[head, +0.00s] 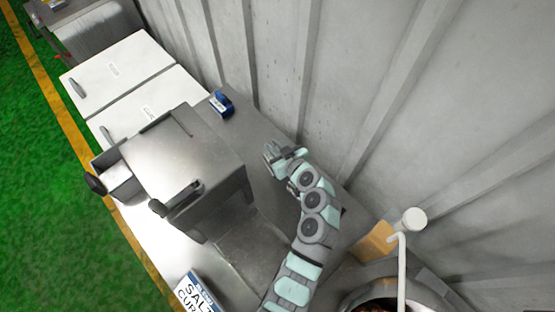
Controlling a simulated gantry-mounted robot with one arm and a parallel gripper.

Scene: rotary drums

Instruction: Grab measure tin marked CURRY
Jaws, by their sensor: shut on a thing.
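My gripper (280,158) is at the end of my grey and pale green arm, over the grey metal bench (262,132) near the ribbed wall. It is shut on a small grey object that is mostly hidden by the fingers. I cannot read any mark on that object or tell for certain that it is a tin. A small blue item (221,103) with a white label stands at the back of the bench, left of my gripper and apart from it. Its label is too small to read.
A steel box-shaped machine (180,155) with handles stands left of my arm. White lidded cabinets (115,70) lie beyond it. A card (196,292) reading SALT and CUR is at the front. A drum (400,290) with a white pipe is at lower right. The ribbed wall (300,60) bounds the right.

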